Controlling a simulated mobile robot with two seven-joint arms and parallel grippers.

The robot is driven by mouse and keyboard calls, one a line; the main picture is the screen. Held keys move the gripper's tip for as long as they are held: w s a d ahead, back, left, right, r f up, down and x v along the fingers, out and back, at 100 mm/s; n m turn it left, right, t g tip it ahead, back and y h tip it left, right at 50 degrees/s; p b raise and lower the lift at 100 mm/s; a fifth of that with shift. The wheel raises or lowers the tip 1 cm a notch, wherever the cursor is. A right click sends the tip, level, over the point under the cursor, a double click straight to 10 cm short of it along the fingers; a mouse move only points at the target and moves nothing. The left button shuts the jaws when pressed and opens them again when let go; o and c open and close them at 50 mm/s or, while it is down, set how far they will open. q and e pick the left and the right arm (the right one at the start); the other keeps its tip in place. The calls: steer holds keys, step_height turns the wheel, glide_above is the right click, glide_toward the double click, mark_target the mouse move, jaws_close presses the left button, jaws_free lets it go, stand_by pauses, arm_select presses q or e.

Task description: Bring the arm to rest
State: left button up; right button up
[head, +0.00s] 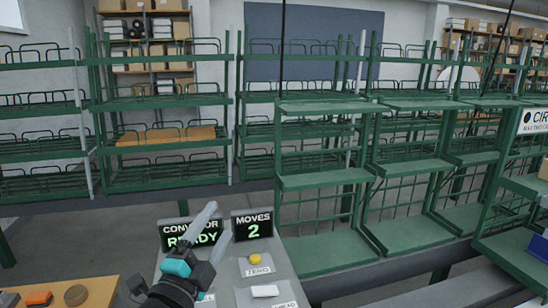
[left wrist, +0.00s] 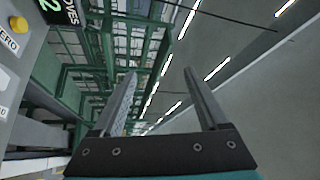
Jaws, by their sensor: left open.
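My left gripper (head: 220,220) is raised over the grey control console (head: 222,285) at the bottom of the head view. Its two grey fingers point up and to the right. In the left wrist view the fingers (left wrist: 160,74) stand apart with nothing between them. The fingers and wrist hide part of the console and of the "CONVEYOR READY" display (head: 190,233). My right gripper is in neither view.
The console bears a "MOVES 2" display (head: 252,225), a yellow button (head: 255,258) marked "ZERO" and a white button (head: 265,291). Green racks (head: 160,100) stand behind. A wooden surface (head: 85,292) with small items lies at lower left.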

arm_select(q)
steer(key=s+a+f+n+g+y, duration=0.35)
steer(key=f+n, duration=0.25)
steer(key=f, duration=0.2)
steer(key=s+a+f+n+g+y, duration=0.3)
steer(key=s+f+n, duration=0.2)
steer(key=f, duration=0.2)
steer(key=s+d+f+n+g+h, duration=0.1)
steer(key=s+f+n+g, duration=0.3)
steer(key=s, duration=0.6)
steer(key=s+f+n+g, duration=0.1)
steer(key=s+f+g, duration=0.5)
steer(key=s, duration=0.4)
steer(key=s+f+b, duration=0.3)
steer(key=f+b, duration=0.2)
steer(key=f, duration=2.4)
steer(key=s+a+f+g+b, duration=0.2)
steer(key=s+f+b, duration=0.3)
steer(key=s+f, duration=1)
step_height(320, 180, down, 3)
steer(key=shift+a+r, duration=0.1)
steer(key=shift+a, duration=0.15)
